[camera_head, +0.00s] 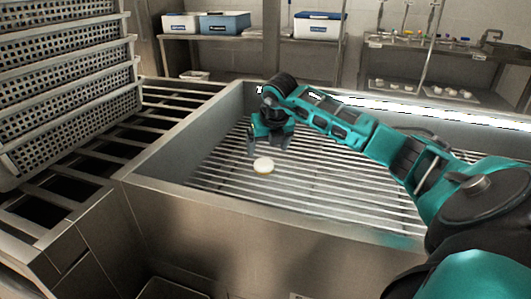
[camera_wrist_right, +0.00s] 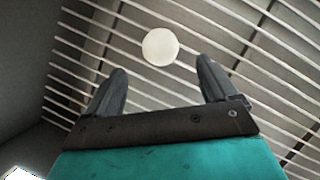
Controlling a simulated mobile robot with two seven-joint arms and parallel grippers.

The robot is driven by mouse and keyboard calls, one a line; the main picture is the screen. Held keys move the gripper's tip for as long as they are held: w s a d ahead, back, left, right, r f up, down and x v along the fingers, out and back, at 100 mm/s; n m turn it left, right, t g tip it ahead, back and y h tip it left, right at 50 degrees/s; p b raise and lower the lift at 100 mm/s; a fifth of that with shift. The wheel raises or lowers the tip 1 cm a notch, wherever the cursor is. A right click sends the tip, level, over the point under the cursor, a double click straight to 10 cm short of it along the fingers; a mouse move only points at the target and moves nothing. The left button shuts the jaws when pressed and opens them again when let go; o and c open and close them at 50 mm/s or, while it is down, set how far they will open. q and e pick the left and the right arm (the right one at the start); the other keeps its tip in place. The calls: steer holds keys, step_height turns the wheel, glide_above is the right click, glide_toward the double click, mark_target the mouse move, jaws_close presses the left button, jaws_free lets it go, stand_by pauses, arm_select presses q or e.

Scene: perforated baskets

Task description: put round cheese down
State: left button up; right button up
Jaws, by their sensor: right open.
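A round, pale cheese (camera_head: 263,165) rests on the slatted metal grate (camera_head: 330,200) inside the steel basin in the head view. It also shows in the right wrist view as a white disc (camera_wrist_right: 160,46), just beyond the fingertips and roughly centred between them. My right gripper (camera_head: 268,150) is above and just behind the cheese, pointing down. In the right wrist view its two dark fingers (camera_wrist_right: 162,80) are spread apart with nothing between them. The cheese is apart from both fingers in that view. My left gripper is not in view.
The steel basin's walls (camera_head: 160,190) surround the grate. Stacked perforated baskets (camera_head: 65,80) stand at the left beside a slatted rack (camera_head: 170,105). Shelves at the back hold blue and white boxes (camera_head: 225,22). The grate around the cheese is clear.

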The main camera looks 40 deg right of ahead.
steer(key=shift+v, duration=2.1)
